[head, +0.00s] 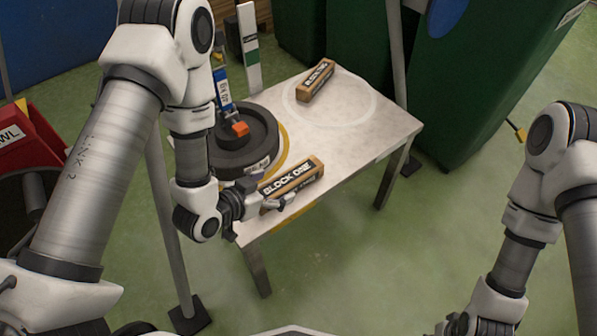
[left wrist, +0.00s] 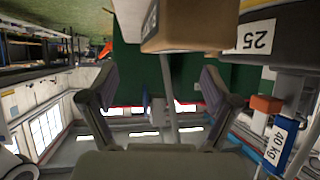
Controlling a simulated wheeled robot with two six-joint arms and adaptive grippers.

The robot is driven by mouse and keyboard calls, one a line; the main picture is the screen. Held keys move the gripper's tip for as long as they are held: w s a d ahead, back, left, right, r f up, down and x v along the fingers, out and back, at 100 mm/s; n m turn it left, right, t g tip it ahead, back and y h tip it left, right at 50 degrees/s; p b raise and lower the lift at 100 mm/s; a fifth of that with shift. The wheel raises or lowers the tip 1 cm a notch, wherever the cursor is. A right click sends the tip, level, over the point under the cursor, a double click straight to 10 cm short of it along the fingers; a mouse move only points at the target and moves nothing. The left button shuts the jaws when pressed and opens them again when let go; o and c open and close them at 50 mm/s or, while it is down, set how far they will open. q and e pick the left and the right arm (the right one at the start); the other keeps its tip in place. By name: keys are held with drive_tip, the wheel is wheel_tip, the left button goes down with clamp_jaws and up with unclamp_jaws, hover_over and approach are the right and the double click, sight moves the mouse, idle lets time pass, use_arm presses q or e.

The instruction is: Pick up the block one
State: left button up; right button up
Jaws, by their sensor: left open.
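Block one (head: 291,181) is a long brown block with a dark label and white lettering. It lies on the near part of the pale table, beside the dark turntable. My left gripper (head: 284,203) is open at the block's near side, low over the table edge. In the left wrist view the open fingers (left wrist: 158,78) have nothing between them. The brown block (left wrist: 190,27) shows there at the top, beyond the fingertips. I cannot tell whether a finger touches it. My right arm shows at the right, but its fingers are out of frame.
The dark round turntable (head: 240,160) carries an orange piece (head: 240,128). A second labelled block (head: 316,79) lies at the table's (head: 375,131) back, inside a pale ring. A green bin (head: 490,85) stands behind the table's right side. The table's right part is clear.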

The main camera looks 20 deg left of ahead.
sight(287, 179)
use_arm(q)
drive_tip(key=x, duration=0.3)
drive_tip(key=b+x, duration=0.1)
drive_tip(key=x, duration=0.2)
drive_tip(key=shift+w+a+f+b, duration=0.1)
drive_tip(key=shift+w+f+b, duration=0.1)
drive_tip(key=shift+w+b, duration=0.1)
drive_tip(key=c, duration=1.6)
